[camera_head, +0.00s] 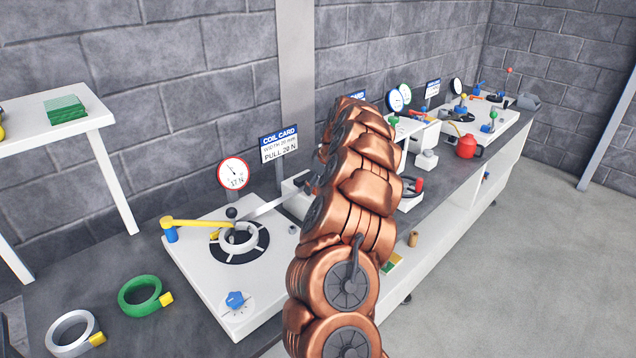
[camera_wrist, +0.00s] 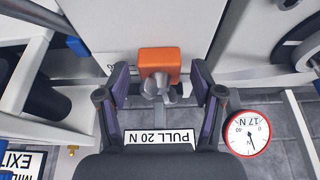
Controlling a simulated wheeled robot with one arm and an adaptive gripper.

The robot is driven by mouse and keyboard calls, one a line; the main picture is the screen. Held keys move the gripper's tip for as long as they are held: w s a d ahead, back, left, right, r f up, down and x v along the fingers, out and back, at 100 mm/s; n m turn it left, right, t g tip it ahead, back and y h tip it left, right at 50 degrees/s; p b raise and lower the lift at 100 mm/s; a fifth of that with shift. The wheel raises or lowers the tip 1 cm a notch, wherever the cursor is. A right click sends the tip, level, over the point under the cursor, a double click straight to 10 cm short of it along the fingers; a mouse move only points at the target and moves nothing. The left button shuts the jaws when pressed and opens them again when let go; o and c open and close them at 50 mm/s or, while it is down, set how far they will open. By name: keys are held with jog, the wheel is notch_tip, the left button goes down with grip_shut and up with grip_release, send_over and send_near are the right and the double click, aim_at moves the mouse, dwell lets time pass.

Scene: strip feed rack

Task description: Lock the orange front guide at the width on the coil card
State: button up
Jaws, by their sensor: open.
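In the wrist view the orange front guide (camera_wrist: 160,61) is a small block at the edge of a white surface. A grey knob or screw (camera_wrist: 158,86) sits just below it in the picture. My gripper (camera_wrist: 161,74) is open, with one dark finger on each side of the guide and knob and visible gaps to both. The nearest coil card (camera_head: 280,143) stands behind the station in the head view, its width line too small to read surely. A card reading "PULL 20 N" (camera_wrist: 160,137) shows in the wrist view. In the head view my arm hides my gripper and the guide.
A round dial (camera_head: 233,173) marked 17 N stands by the card. A yellow lever (camera_head: 195,223) reaches over a coil ring (camera_head: 239,238) on a white plate. Green (camera_head: 140,296) and white (camera_head: 72,334) rings lie at left. More stations line the bench beyond my arm.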

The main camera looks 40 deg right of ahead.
jog(key=shift+c, duration=0.4)
grip_shut()
